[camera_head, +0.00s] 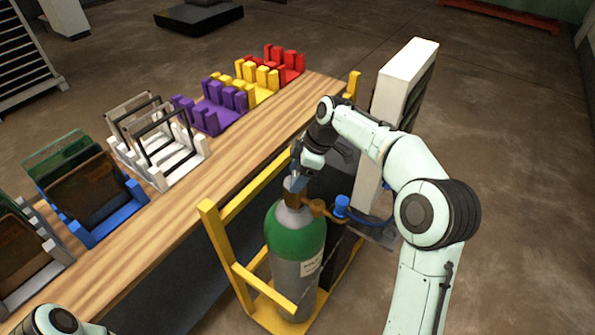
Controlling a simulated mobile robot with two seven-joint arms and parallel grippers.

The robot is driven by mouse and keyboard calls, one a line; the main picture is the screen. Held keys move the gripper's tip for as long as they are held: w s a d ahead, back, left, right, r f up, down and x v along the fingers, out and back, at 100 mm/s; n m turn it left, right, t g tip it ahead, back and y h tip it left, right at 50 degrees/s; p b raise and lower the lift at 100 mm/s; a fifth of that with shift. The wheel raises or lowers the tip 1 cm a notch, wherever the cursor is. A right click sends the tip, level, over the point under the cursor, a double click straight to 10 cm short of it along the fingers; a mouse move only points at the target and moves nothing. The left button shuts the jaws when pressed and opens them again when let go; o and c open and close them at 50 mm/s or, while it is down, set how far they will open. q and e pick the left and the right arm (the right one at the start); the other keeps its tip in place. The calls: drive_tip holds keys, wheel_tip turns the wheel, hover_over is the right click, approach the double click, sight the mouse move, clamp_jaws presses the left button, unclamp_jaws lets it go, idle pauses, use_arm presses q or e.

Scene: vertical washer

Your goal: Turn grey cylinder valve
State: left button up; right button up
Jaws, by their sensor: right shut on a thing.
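The grey gas cylinder (294,262) with a green shoulder stands upright in a yellow-framed rack. A brownish valve (293,197) sits on top of its neck. My right gripper (297,186) reaches down onto the top of the cylinder and is shut on the valve. The fingers are small and partly hidden, so their exact hold is hard to see. A part of my left arm (55,322) shows at the bottom left corner. Its gripper is out of the picture.
A blue regulator knob (341,205) and hose are right of the valve, close to my right arm. The yellow frame (221,245) borders the cylinder. A wooden table (140,236) on the left holds coloured racks. A white panel (402,80) stands behind my right arm.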

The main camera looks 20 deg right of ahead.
drive_tip(key=shift+w+n+g, duration=0.1)
drive_tip(key=shift+n+g, duration=0.2)
drive_tip(key=shift+n, duration=0.6)
drive_tip(key=o, duration=1.1)
drive_tip(key=shift+c, duration=0.2)
drive_tip(key=shift+r, duration=0.1)
drive_tip(key=v, duration=1.3)
drive_tip(key=shift+d, duration=0.3)
